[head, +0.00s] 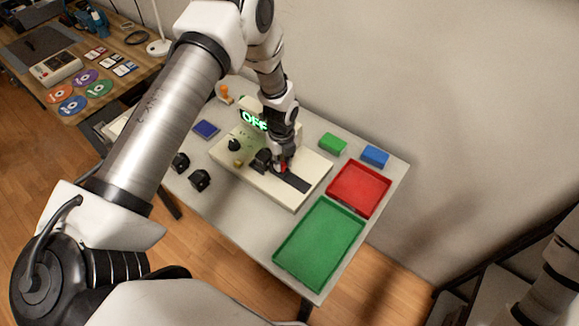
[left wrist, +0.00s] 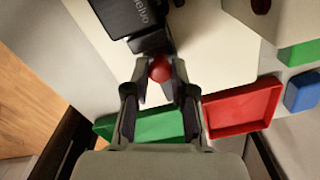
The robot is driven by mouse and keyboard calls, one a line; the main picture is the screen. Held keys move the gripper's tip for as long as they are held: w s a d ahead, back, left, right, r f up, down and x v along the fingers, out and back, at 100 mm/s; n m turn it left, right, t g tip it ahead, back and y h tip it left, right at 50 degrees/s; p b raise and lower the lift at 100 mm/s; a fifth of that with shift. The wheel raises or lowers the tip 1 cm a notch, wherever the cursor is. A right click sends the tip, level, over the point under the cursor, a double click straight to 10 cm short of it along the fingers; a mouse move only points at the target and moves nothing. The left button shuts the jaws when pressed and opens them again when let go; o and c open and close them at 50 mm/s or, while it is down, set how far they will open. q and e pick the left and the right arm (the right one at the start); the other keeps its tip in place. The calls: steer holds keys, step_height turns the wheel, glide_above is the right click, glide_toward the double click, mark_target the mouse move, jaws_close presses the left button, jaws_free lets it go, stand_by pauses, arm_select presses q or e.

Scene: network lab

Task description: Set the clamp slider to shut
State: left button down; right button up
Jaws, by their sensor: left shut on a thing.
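The clamp slider has a red ball knob (left wrist: 160,68), and a dark slot (head: 294,182) runs along the cream panel (head: 295,202). My left gripper (head: 281,168) reaches down from above to the knob. In the left wrist view, its fingers (left wrist: 159,78) are closed around the red knob. The knob sits at the end of the slot by the black clamp block (head: 261,160), with bare slot on its right. The gripper partly hides the knob in the head view. My right gripper does not show.
A display (head: 255,120) on the panel reads green "OFF", partly hidden by my arm. A black knob (head: 234,145) is on the panel's left. A red tray (head: 359,191), green tray (head: 320,243), green block (head: 332,145) and blue block (head: 375,156) lie to the right.

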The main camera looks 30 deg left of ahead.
mark_target(282, 163)
arm_select(q)
steer(key=c, duration=1)
jaws_free()
steer(key=shift+a, duration=0.1)
steer(key=shift+a+f, duration=0.1)
steer(key=shift+w, duration=0.1)
step_height(282, 163, up, 12)
steer(key=shift+r, duration=0.1)
